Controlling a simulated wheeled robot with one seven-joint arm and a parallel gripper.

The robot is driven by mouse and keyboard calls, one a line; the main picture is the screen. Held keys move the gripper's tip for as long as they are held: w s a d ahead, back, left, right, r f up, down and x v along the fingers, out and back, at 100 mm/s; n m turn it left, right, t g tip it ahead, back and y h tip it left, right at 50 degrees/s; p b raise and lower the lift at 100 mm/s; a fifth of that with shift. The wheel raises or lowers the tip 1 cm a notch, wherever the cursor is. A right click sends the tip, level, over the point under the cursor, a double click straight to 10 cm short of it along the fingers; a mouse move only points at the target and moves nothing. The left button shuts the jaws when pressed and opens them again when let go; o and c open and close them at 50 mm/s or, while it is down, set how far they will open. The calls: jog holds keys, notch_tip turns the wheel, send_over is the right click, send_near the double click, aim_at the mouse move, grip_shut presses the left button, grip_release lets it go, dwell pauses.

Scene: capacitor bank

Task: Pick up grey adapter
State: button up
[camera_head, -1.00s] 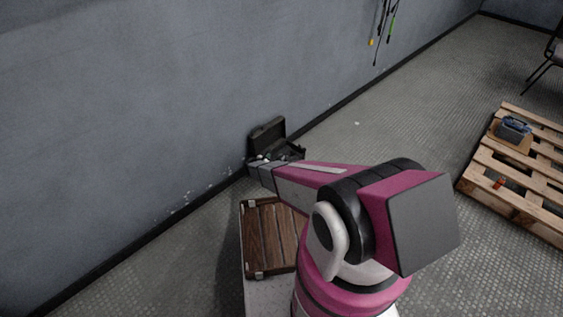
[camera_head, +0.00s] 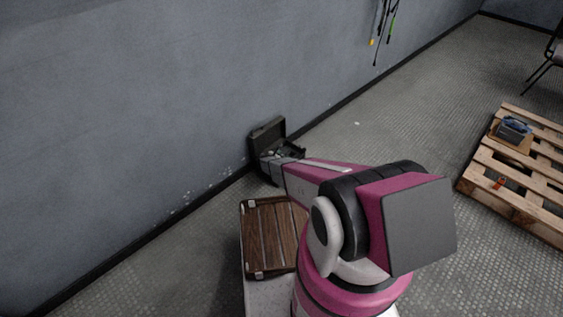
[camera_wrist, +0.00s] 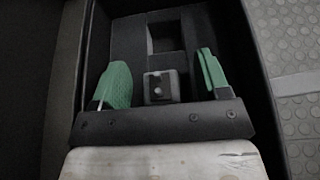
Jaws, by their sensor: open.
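My gripper (camera_wrist: 162,82) is open, with one green-padded finger on each side of the adapter and gaps between. I cannot tell how deep the fingers are relative to it. In the head view the case (camera_head: 268,134) stands open on the floor by the wall. My arm reaches to it and hides the gripper and the adapter there.
A wooden pallet (camera_head: 530,205) at the right carries a dark blue-grey item (camera_head: 514,130) and a small red item (camera_head: 499,183). Cables (camera_head: 383,25) hang on the wall. The middle floor is clear.

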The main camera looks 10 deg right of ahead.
jog(key=c, duration=1.1)
jog(key=shift+o, duration=0.2)
jog(key=shift+r, duration=0.1)
